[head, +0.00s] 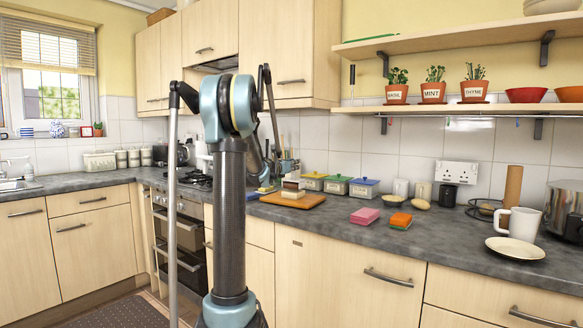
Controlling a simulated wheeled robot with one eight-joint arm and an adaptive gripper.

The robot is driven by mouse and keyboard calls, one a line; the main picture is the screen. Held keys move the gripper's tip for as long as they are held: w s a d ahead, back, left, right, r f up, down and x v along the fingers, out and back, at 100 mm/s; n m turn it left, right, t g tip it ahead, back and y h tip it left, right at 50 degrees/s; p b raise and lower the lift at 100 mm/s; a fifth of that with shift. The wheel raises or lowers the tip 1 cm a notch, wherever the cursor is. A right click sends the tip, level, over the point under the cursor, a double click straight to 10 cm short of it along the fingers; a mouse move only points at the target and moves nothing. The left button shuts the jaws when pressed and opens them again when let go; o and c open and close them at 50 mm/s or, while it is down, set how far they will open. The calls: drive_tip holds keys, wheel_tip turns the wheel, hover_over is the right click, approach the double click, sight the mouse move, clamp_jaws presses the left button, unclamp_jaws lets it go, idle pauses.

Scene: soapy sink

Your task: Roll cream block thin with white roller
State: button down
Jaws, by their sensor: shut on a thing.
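A small cream block (292,194) with a brown layer and a pale top sits on a wooden board (310,202) on the worktop, just right of my arm. I cannot tell whether the layers are one thing or several stacked. I cannot make out a white roller. My arm stands upright in the middle of the view and hides part of the worktop behind it. My gripper is not visible, so what it holds is hidden.
Yellow, green and blue lidded boxes (364,187) stand behind the board. A pink sponge (364,216) and an orange sponge (401,221) lie to its right. The front worktop is clear.

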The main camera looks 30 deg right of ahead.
drive_tip(key=shift+f, duration=0.55)
idle(0.6)
drive_tip(key=shift+x, duration=1.6)
drive_tip(key=shift+v, duration=2.25)
drive_tip(key=shift+x, duration=2.15)
drive_tip(key=shift+v, duration=2)
